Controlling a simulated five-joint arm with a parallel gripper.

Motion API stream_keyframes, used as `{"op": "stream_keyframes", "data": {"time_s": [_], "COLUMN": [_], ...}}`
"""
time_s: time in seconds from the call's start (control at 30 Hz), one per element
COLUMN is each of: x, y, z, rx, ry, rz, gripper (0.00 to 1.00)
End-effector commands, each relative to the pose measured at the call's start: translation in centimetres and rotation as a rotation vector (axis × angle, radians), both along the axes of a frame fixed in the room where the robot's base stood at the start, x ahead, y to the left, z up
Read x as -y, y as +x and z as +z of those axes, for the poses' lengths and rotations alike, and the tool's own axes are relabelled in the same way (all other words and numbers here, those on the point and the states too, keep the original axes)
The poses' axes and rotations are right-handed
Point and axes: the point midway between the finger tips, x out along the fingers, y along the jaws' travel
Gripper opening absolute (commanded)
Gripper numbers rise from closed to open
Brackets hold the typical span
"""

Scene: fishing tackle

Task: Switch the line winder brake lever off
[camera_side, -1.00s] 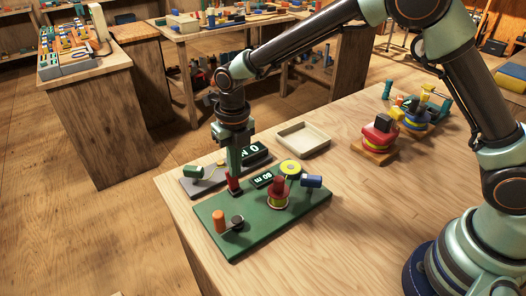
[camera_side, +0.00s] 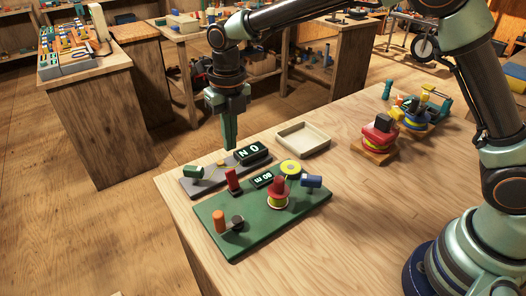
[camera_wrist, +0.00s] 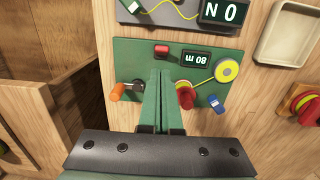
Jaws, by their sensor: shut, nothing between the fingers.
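The green line winder board (camera_side: 262,232) lies on the wooden table. A small red lever (camera_side: 232,181), which looks like the brake lever, stands up from its back left part, leaning slightly. In the wrist view the red lever (camera_wrist: 162,50) is seen from above, just beyond the fingertips. My gripper (camera_side: 229,147) is shut and empty. In the wrist view my gripper (camera_wrist: 161,75) points at the board between the orange crank handle and the red spool.
The board also carries an orange crank handle (camera_side: 218,222), a red and yellow spool (camera_side: 278,195), a yellow wheel (camera_side: 290,168), a blue knob (camera_side: 311,181) and an "80 m" display (camera_side: 262,180). Behind are a grey board (camera_side: 202,187) with an ON display (camera_side: 252,153) and an empty tray (camera_side: 302,138).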

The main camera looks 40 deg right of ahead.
Motion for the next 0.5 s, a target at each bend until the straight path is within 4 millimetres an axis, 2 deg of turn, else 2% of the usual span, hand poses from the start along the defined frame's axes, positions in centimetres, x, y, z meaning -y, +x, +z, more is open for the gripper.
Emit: {"op": "stream_keyframes", "data": {"time_s": [0.2, 0.5], "x": [0.0, 0.0], "y": [1.4, 1.8], "z": [1.6, 2.1], "rx": [0.0, -0.001], "ry": [0.0, -0.001], "rz": [0.0, 0.0], "gripper": [0.0, 0.0]}}
